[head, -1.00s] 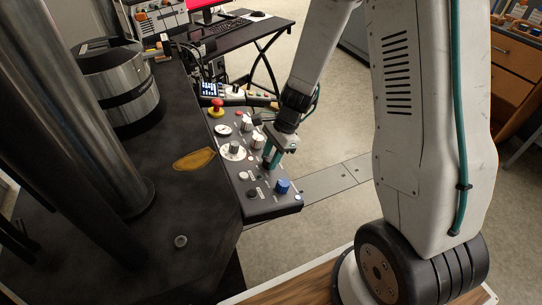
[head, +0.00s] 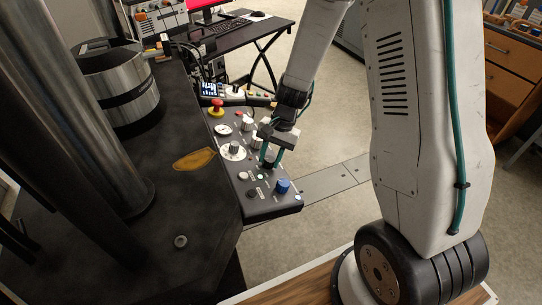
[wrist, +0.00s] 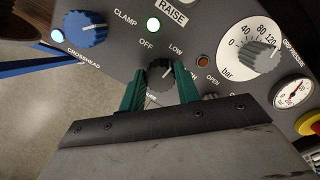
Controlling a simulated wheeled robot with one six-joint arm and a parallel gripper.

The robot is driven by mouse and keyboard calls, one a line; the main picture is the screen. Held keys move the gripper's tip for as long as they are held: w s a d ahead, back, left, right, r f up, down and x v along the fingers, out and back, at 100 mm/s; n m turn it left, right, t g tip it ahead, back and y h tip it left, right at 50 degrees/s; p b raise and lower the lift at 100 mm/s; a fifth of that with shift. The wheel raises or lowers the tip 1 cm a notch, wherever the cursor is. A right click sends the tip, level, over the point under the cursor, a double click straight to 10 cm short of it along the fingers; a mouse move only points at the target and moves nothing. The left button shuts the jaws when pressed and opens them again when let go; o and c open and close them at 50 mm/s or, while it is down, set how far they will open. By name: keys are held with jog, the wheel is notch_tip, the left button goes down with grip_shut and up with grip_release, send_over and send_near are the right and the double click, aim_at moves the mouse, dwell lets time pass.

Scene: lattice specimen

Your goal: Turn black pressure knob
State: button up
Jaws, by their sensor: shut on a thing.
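The black knob (wrist: 159,76) is on the dark sloping control panel (head: 226,168), between the fingers of my gripper (wrist: 160,84). Labels OFF and LOW stand above it in the wrist view, and its pale pointer line leans up and right, toward LOW. The green fingers are shut on its two sides; its lower part is partly hidden by the gripper. In the head view my gripper (head: 272,161) reaches down onto the panel and the knob is mostly covered.
A blue CROSSHEAD knob (wrist: 94,28) and a grey grip-pressure dial (wrist: 262,55) flank it. A small gauge (wrist: 293,93) and a red emergency button (head: 216,106) are farther along. A thick metal column (head: 75,110) stands at left. Floor is open right of the panel.

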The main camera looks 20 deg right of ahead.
jog(key=shift+n, duration=0.4)
jog(key=o, duration=1)
jog(key=shift+r, duration=0.1)
jog(key=v, duration=0.7)
jog(key=shift+d+r, duration=0.15)
jog(key=shift+r, duration=0.2)
